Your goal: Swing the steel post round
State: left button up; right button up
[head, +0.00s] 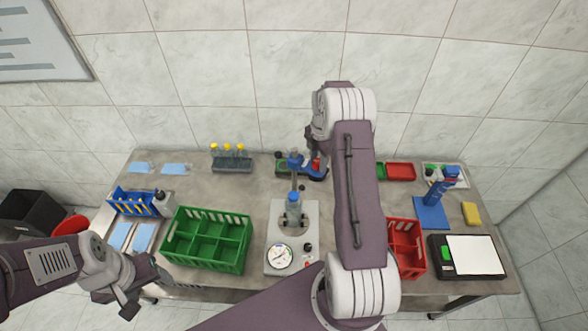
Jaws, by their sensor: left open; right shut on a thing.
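The cap feeder (308,215) is a light grey unit on the table, with a round dial (280,257) at its front and a blue-topped part in its middle. The thin steel post (294,182) rises at its back, with a blue head at the top and a blue arm reaching right. My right gripper (314,164) is at this blue part and shut on it. The grip is largely hidden by my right arm, so the exact contact is unclear. My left gripper (128,305) is open and empty, low at the table's front left edge.
A green crate (207,238) stands left of the feeder and a red crate (408,248) right of it. At the back are a rack with yellow-capped tubes (231,163) and a red tray (400,171). A black device (440,262) sits front right. Bare table shows behind the green crate.

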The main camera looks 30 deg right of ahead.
jog(key=shift+w+d+n, duration=0.55)
jog(key=shift+n, duration=0.25)
jog(key=shift+w+d+n+p, duration=0.25)
jog(key=shift+w+n+p, duration=0.1)
jog(key=shift+n, duration=0.35)
jog(key=shift+w+d+n, duration=0.3)
jog(key=shift+w+n, duration=0.15)
jog(key=shift+n, duration=0.25)
jog(key=o, duration=1.2)
jog(key=shift+o, duration=0.6)
jog(key=shift+w, duration=0.1)
